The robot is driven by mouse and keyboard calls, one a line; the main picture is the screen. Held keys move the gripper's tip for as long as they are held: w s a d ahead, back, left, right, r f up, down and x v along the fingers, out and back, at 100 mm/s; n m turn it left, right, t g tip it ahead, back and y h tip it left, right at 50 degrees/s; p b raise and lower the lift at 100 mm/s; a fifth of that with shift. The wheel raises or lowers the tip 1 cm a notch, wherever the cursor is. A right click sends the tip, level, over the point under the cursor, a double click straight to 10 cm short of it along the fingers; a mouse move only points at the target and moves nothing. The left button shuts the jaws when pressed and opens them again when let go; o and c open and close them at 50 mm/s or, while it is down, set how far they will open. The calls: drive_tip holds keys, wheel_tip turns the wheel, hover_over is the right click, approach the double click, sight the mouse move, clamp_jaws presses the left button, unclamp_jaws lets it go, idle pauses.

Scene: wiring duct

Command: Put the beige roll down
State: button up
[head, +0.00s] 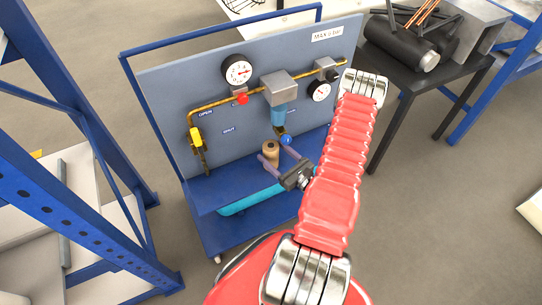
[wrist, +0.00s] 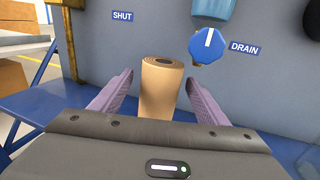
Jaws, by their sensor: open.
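The beige roll (head: 270,152) stands upright on the blue shelf (head: 216,185) of the panel cart. In the wrist view the roll (wrist: 160,92) is between the two purple fingers of my gripper (wrist: 160,100), with a visible gap on each side. My gripper (head: 277,152) is open around the roll in the head view. The roll's lower end is hidden behind the gripper body in the wrist view.
A blue drain knob (wrist: 209,45) is on the panel just right of the roll. A yellow-handled valve (head: 197,138), gauges (head: 237,71) and piping are on the panel. A turquoise tube (head: 245,200) lies along the shelf's front. A blue rack (head: 70,150) stands left.

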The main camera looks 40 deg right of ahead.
sight(269, 145)
drive_tip(key=shift+w+d+r, duration=0.1)
drive_tip(key=shift+w, duration=1.2)
drive_tip(key=shift+w+r, duration=0.1)
drive_tip(key=shift+w, duration=1.2)
drive_tip(key=shift+c, duration=0.4)
drive_tip(key=c, duration=1.2)
drive_tip(key=shift+o, duration=0.2)
drive_tip(key=shift+r, duration=0.1)
drive_tip(key=shift+r, duration=0.8)
drive_tip(key=s+a, duration=0.2)
drive_tip(key=s, duration=0.6)
drive_tip(key=s+a, duration=0.3)
drive_tip(key=s, duration=0.6)
drive_tip(key=shift+s, duration=0.2)
drive_tip(key=shift+f, duration=0.1)
